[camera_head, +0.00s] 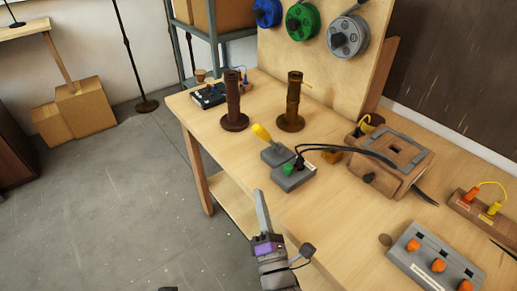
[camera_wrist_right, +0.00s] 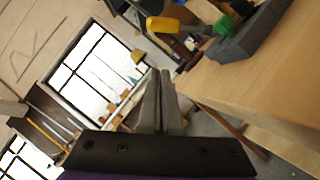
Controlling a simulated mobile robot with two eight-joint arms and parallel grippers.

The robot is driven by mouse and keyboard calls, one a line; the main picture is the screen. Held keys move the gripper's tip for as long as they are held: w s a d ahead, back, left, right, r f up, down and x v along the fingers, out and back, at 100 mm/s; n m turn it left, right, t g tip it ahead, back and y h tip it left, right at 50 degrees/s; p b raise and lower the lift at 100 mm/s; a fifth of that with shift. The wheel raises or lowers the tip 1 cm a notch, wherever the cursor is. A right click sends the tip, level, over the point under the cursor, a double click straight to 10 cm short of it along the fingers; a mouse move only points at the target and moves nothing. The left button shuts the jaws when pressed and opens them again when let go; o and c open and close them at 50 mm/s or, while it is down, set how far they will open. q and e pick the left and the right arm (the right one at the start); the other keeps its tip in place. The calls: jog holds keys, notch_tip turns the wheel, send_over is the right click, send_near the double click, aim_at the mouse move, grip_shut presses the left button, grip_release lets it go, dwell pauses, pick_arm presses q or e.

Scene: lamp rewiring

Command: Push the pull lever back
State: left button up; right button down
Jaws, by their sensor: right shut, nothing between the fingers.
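The pull lever has a yellow handle (camera_head: 262,132) that tilts up and to the left from a small grey block (camera_head: 277,154) on the workbench. The yellow handle also shows at the top of the right wrist view (camera_wrist_right: 162,24), with a green knob (camera_wrist_right: 223,26) beside it on a grey housing (camera_wrist_right: 252,36). My right gripper (camera_head: 260,194) is shut and empty. It is at the near-left edge of the bench, in front of the lever and apart from it. Its closed fingers (camera_wrist_right: 160,76) show below the handle in the wrist view. My left gripper is not in view.
Two brown spools on posts (camera_head: 234,104) (camera_head: 292,104) stand behind the lever. Black cables run from the grey box (camera_head: 292,176) to a wooden box (camera_head: 392,158) at right. A grey panel with orange knobs (camera_head: 432,258) is at front right. Open floor (camera_head: 120,210) lies left.

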aim_at(269, 140)
jog(key=x, duration=0.9)
jog(key=shift+w+a, duration=0.1)
jog(key=shift+w, duration=0.25)
jog(key=shift+w+d+r+p, duration=0.15)
jog(key=shift+w+d+r, duration=0.4)
jog(key=shift+w, duration=0.2)
jog(key=shift+w+d+r+p, duration=0.15)
jog(key=shift+w+d+r, duration=0.3)
jog(key=shift+w+r, duration=0.3)
